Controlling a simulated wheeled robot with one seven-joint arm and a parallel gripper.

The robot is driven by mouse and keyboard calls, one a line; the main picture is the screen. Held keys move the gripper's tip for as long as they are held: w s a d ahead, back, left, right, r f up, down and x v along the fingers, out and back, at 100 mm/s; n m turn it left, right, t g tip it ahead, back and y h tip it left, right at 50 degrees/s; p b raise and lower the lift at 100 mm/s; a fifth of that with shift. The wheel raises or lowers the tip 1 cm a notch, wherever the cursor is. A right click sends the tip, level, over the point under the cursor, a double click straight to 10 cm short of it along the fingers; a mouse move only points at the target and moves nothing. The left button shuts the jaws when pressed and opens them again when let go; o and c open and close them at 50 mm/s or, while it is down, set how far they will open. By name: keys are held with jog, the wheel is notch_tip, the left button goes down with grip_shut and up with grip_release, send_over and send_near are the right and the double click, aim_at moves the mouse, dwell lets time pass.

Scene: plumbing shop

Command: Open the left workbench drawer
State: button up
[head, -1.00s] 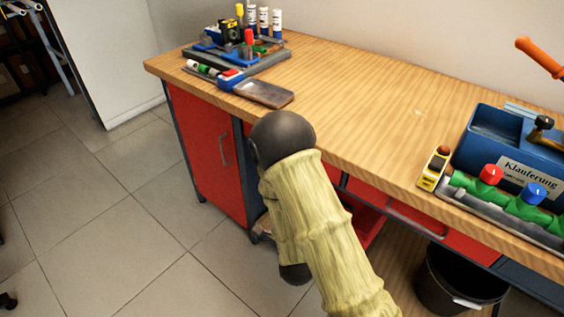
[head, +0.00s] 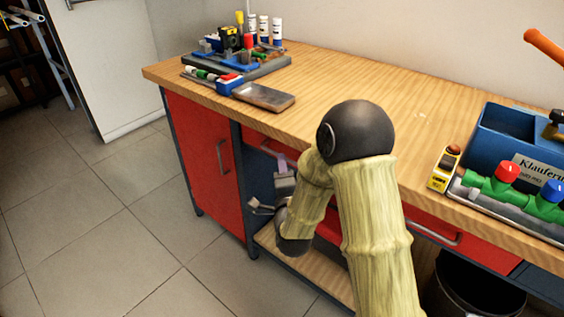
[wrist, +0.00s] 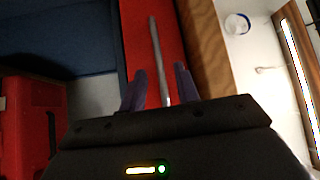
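The left workbench drawer (head: 252,137) is a red front under the wooden top, right of the red cabinet door, and looks shut in the head view. Its metal bar handle (head: 268,150) is partly hidden by my arm. My gripper (head: 282,165) is at the drawer front, by the handle. In the wrist view, the red drawer front (wrist: 168,35) runs up the picture, and the handle (wrist: 156,48) lies between the two spread purple fingers of my gripper (wrist: 161,75). I cannot tell whether either finger touches it.
The workbench top (head: 330,75) overhangs the drawers. The red cabinet door (head: 205,155) is left of the drawer, a second red drawer (head: 470,243) right. A black bin (head: 470,290) stands below. A blue toolbox (head: 505,135) is on the top. The floor at left is clear.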

jog(key=w, duration=0.2)
jog(key=shift+w+a+r, duration=0.1)
jog(key=shift+w+a, duration=0.1)
jog(key=shift+w, duration=0.15)
grip_shut()
